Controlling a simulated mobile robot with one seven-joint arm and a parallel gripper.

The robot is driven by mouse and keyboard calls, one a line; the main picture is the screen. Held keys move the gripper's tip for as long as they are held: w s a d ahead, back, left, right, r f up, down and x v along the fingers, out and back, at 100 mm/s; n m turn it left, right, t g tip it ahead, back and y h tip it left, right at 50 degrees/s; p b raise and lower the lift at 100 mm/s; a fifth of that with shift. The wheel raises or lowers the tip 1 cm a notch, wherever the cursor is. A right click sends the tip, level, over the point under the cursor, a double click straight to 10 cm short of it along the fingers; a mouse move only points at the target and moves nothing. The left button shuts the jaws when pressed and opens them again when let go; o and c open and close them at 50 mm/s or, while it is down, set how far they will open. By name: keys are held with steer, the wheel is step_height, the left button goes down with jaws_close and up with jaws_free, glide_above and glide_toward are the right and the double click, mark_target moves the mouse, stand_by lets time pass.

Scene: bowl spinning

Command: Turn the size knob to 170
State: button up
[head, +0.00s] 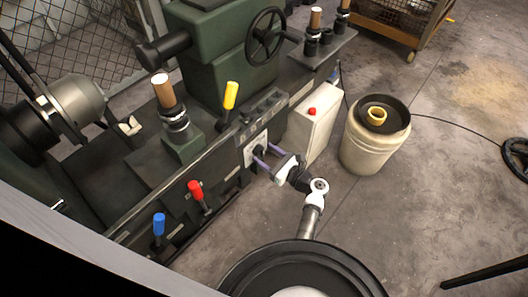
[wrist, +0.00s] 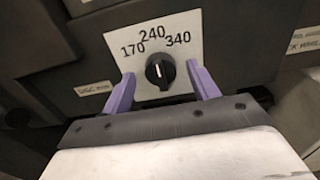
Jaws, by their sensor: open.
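The size knob (wrist: 160,72) is round and black with a white pointer line, on a white plate (wrist: 188,55) marked 170, 240 and 340 from left to right. The pointer stands nearly upright, toward 240. The 170 mark is to the upper left of the knob. My gripper (wrist: 160,80) has two purple fingers, spread apart on the left and right of the knob, with a gap to it on each side. I cannot tell how far the tips are from the plate. In the head view, my gripper (head: 267,156) reaches the lathe's front panel.
The green-grey lathe (head: 222,62) has a yellow-handled lever (head: 231,95), a red one (head: 195,190) and a blue one (head: 159,224) near the arm. A cream box (head: 312,130) with a red button and a bucket (head: 370,145) stand to the right. Open floor lies at the lower right.

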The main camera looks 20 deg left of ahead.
steer(key=shift+x, duration=0.8)
steer(key=c, duration=1)
steer(key=shift+o, duration=0.2)
steer(key=shift+f+n+b, duration=0.15)
steer(key=shift+n+b, duration=0.15)
steer(key=shift+n, duration=0.1)
steer(key=n+b, duration=0.5)
steer(key=n, duration=0.3)
steer(key=shift+s+b, duration=0.15)
steer(key=shift+b, duration=0.2)
